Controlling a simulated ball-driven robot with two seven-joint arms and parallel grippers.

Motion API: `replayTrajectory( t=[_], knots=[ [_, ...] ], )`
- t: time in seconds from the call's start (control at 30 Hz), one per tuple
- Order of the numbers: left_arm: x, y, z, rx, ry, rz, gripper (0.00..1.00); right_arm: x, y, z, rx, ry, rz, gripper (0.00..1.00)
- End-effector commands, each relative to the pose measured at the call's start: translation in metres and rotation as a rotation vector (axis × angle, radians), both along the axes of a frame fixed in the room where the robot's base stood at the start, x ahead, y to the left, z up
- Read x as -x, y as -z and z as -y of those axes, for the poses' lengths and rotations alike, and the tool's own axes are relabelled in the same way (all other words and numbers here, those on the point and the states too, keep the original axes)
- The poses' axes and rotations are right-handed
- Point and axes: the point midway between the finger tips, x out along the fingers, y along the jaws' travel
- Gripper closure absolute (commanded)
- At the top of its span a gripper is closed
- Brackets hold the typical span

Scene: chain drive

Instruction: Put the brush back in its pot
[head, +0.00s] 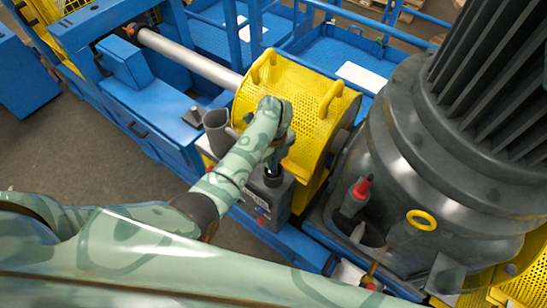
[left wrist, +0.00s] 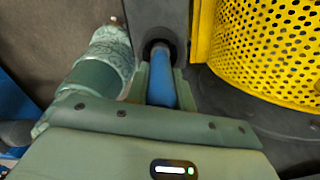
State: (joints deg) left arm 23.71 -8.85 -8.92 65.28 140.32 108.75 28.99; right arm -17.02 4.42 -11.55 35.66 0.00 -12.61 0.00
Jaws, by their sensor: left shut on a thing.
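My left gripper (head: 273,163) reaches down in front of the yellow perforated guard in the head view. In the left wrist view the gripper (left wrist: 160,88) is shut on a blue handle (left wrist: 161,84), taken to be the brush's. The handle's far end meets a dark round opening (left wrist: 158,45) in a grey body. The brush's bristles are hidden, and I cannot tell how deep it sits. In the head view a dark grey box (head: 270,202) with a black round top lies just below the gripper. My right gripper is not in view.
The yellow guard (head: 300,110) is close behind the gripper, and a large grey motor (head: 440,160) fills the right. Open floor (head: 80,150) lies left.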

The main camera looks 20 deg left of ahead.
Motion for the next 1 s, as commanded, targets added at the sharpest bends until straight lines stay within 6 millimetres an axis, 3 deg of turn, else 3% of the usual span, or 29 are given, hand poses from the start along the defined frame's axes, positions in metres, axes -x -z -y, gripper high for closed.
replayTrajectory(
  t=[0.07,0.1,0.17,0.43,0.57,1.0],
  knots=[
    [0.0,0.002,0.0,0.001,0.0,0.0,0.99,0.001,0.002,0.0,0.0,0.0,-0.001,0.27],
    [0.0,0.002,0.0,0.0,0.001,0.0,0.68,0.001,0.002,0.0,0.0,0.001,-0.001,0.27],
    [0.0,0.001,0.0,0.0,0.001,0.0,0.54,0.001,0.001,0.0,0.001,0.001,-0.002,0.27],
    [0.0,0.0,0.0,0.0,0.001,0.0,0.54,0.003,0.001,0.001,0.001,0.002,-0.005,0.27],
    [-0.001,-0.012,0.0,0.001,0.0,0.003,0.54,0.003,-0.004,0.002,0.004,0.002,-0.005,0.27],
    [0.0,-0.106,0.0,0.0,0.0,0.004,0.54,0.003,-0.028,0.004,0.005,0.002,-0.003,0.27]
  ],
)
